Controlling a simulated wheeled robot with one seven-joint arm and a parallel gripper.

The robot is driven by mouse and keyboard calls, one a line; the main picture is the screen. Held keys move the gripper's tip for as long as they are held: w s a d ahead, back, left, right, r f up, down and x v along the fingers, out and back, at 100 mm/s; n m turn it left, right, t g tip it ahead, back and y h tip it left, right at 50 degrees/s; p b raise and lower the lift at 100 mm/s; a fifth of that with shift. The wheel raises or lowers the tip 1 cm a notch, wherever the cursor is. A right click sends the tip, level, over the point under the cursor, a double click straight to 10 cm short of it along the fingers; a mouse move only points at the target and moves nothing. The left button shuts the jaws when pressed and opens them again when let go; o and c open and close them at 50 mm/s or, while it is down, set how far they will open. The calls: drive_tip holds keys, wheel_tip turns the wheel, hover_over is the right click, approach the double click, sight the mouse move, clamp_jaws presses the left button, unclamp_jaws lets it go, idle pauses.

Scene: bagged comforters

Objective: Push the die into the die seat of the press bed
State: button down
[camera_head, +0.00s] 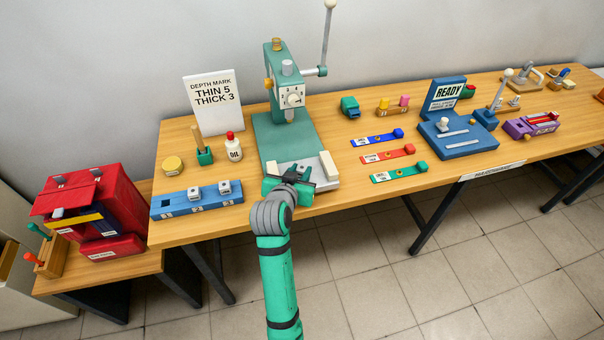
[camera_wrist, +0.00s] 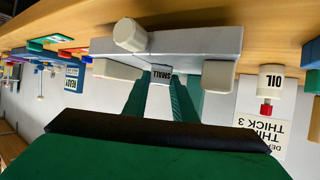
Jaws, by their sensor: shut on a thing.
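The green press (camera_head: 277,135) stands on the table with a dial on its head and a long lever. Its light grey press bed (camera_head: 324,182) lies at the front, with a white block on each side; it also shows in the wrist view (camera_wrist: 205,42), turned upside down. My gripper (camera_head: 289,183) is over the front of the bed. In the wrist view my gripper (camera_wrist: 161,92) is shut on a pale die (camera_wrist: 161,76) marked SMALL, between the white blocks and at the bed's edge. The die seat and the die's underside are hidden, so I cannot tell how far in it sits.
A blue rack (camera_head: 180,206) left of the press holds two dies and has an empty slot at left. An oil bottle (camera_head: 234,150) and a sign (camera_head: 213,102) reading THIN 5, THICK 3 stand behind. Coloured strips (camera_head: 387,154) lie to the right.

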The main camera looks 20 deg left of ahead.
drive_tip(key=c, duration=1.4)
unclamp_jaws()
drive_tip(key=o, duration=0.7)
drive_tip(key=shift+c, duration=0.2)
drive_tip(key=shift+s+a, duration=0.15)
drive_tip(key=shift+a, duration=0.05)
drive_tip(key=shift+a+f, duration=0.1)
drive_tip(key=shift+s, duration=0.1)
drive_tip(key=shift+s+d+r, duration=0.2)
drive_tip(key=shift+s+r, duration=0.8)
drive_tip(key=shift+r, duration=0.1)
drive_tip(key=shift+s+d+r, duration=0.2)
drive_tip(key=shift+s+r, duration=0.75)
drive_tip(key=shift+r, duration=0.15)
